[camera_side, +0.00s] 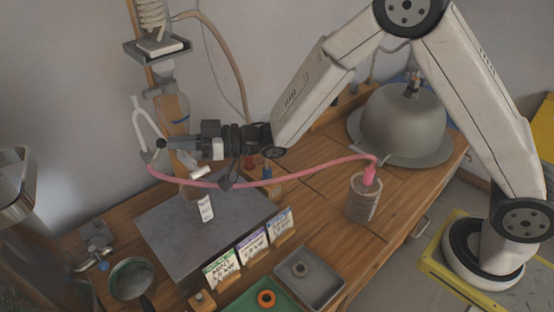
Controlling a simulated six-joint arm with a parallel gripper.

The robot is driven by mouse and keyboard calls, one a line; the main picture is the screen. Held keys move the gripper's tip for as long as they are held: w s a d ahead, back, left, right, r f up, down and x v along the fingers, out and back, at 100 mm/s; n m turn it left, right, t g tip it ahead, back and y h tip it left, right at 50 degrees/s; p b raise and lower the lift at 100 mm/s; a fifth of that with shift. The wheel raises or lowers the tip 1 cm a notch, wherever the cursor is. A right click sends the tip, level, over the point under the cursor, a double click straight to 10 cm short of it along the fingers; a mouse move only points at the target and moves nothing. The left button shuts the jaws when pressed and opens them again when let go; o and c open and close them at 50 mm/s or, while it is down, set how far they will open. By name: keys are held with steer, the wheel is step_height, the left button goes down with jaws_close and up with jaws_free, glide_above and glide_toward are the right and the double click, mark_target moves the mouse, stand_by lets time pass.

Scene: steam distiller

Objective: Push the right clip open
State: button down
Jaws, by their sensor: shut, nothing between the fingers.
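The pink tube (290,175) runs from the lower end of a white forked piece (140,118) at the left to a ribbed jar (362,203) at the right. A dark triangular piece (228,180), perhaps a clip, sits on the tube below my wrist. Small dark parts show by the forked piece's lower end, but I cannot tell whether one is a clip. My gripper (170,147) points left, shut and empty, close to the forked piece beside the wooden post. I cannot tell whether its tips touch anything. Which clip is the right one is unclear.
A grey slab (175,235) with a small white labelled block (206,208) lies below my gripper. Label cards (252,247) stand along its front edge. A metal dome (403,123) stands at the back right. A grey tray (308,280) lies in front. Bare wood shows right of the slab.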

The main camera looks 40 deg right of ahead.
steer(key=shift+r, duration=0.1)
steer(key=a+r+n+g+h, duration=0.2)
steer(key=a+r+n+h, duration=0.1)
steer(key=a+h, duration=0.3)
steer(key=shift+n+g, duration=0.3)
steer(key=shift+n, duration=0.1)
stand_by(0.8)
steer(key=shift+r, duration=0.25)
steer(key=shift+r, duration=0.65)
steer(key=shift+d+r, duration=0.1)
steer(key=shift+r, duration=0.05)
steer(key=s+d+r, duration=0.5)
steer(key=s+r, duration=0.2)
steer(key=r, duration=0.3)
steer(key=shift+s+d, duration=0.2)
steer(key=shift+s, duration=0.1)
stand_by(0.4)
